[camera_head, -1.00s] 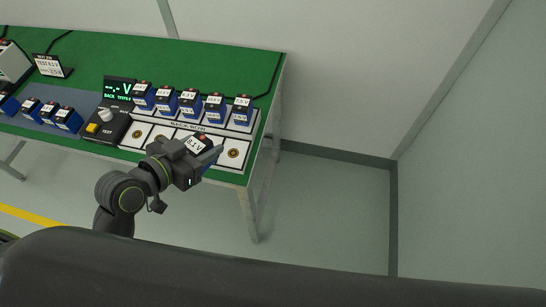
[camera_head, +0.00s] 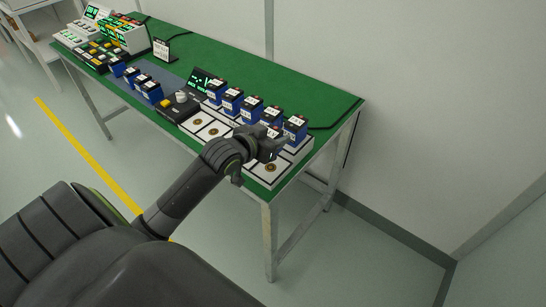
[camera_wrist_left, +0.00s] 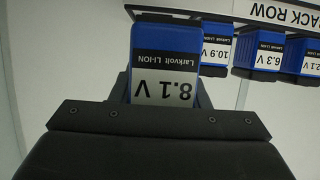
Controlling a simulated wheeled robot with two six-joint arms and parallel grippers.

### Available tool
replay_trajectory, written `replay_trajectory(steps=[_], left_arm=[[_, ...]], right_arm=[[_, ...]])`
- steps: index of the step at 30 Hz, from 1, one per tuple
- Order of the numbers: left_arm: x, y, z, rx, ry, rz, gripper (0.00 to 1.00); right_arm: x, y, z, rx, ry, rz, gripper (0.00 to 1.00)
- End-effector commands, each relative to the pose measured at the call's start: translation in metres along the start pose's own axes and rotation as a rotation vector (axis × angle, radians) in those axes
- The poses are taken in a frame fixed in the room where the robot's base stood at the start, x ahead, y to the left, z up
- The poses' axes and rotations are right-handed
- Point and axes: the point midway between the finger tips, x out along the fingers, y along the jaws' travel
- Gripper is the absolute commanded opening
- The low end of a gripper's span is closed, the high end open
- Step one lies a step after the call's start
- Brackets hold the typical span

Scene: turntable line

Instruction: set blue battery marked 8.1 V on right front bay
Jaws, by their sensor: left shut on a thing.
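The blue battery marked 8.1 V (camera_wrist_left: 165,65) is between the fingers of my left gripper, its label upside down in the left wrist view. In the head view my left gripper (camera_head: 268,147) is shut on it above the right part of the front row. The battery is mostly hidden there behind the gripper. The right front bay (camera_head: 270,169), a white square with a round contact mark, shows just below the gripper and looks empty. I cannot tell the exact gap between battery and bay. My right gripper is not in view.
Several blue batteries (camera_head: 232,98) stand in the back row close behind the gripper. The tester (camera_head: 181,107) with its knob is left of the bays. More batteries (camera_head: 135,78) stand on a grey mat further left. The green table's (camera_head: 330,100) right end is bare.

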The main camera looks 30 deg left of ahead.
Motion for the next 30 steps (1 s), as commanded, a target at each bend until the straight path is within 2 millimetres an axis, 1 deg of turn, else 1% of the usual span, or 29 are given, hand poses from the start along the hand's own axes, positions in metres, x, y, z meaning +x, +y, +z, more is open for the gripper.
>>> replay_trajectory(steps=[1, 5, 10, 13, 25, 26, 30], left_arm=[[0.003, 0.001, 0.008, -0.002, 0.001, 0.001, 0.09], [0.008, 0.001, 0.018, 0.001, 0.003, 0.001, 0.09], [0.016, 0.001, 0.041, -0.002, 0.0, 0.001, 0.09], [0.021, 0.001, 0.05, 0.0, 0.002, 0.001, 0.09], [0.023, 0.001, 0.055, 0.003, 0.004, 0.002, 0.09], [0.023, 0.001, 0.056, 0.002, 0.002, 0.001, 0.43], [0.023, 0.001, 0.056, 0.002, 0.001, 0.001, 0.61]], right_arm=[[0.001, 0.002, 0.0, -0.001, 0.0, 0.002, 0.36], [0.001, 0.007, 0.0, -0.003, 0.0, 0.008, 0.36], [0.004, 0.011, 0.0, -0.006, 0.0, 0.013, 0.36], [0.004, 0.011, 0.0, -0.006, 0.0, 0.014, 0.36], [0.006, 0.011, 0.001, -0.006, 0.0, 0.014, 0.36], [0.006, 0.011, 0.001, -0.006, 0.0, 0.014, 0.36], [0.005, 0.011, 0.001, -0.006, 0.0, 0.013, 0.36]])
